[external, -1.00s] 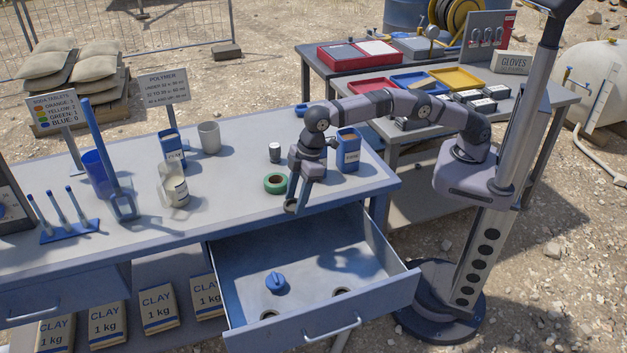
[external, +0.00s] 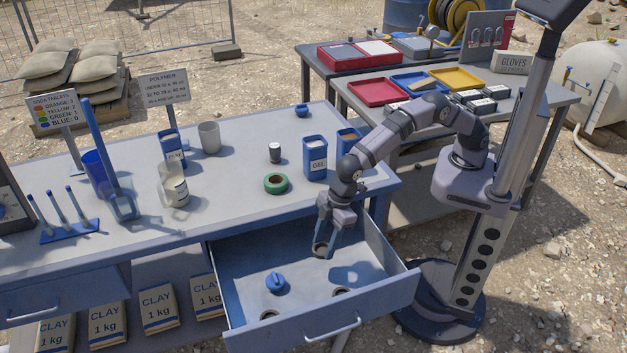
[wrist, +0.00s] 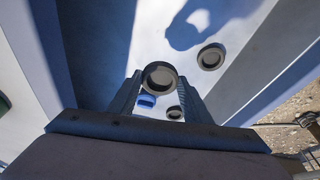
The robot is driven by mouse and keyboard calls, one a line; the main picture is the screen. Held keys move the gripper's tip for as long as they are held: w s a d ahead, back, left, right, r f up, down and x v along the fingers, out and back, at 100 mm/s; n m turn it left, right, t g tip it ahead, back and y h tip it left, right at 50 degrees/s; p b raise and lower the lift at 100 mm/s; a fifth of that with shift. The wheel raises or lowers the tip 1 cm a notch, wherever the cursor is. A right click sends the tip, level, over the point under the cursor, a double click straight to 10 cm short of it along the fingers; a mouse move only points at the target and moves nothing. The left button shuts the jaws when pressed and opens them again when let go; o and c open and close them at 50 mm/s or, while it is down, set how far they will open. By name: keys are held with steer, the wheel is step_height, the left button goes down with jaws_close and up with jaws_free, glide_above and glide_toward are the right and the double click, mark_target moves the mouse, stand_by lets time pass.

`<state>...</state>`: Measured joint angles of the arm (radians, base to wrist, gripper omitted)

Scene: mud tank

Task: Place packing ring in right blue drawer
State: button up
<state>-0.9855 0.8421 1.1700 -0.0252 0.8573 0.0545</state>
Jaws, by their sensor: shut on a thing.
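The right blue drawer (external: 386,302) is pulled open below the tabletop. My gripper (external: 324,247) points down over the back right part of this drawer. It is shut on a packing ring (external: 319,248), a small dark-rimmed ring; in the wrist view this ring (wrist: 160,76) sits between the fingertips. I cannot tell how far the ring is above the drawer floor. Two similar rings lie in the drawer: one (external: 269,314) at the front left, one (external: 342,291) near the front. The wrist view also shows rings at the right (wrist: 211,56) and lower down (wrist: 175,113).
A blue knobbed object (external: 276,283) lies in the drawer's left half. On the tabletop stand a green tape roll (external: 276,184), a blue GEL container (external: 315,158) and a small dark jar (external: 275,152). The drawer walls surround my gripper.

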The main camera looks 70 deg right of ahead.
mark_target(321, 273)
steer(key=shift+f, duration=4.8)
steer(key=shift+f, duration=0.1)
steer(key=o, duration=1.1)
steer(key=v, duration=1.2)
steer(key=shift+w, duration=0.1)
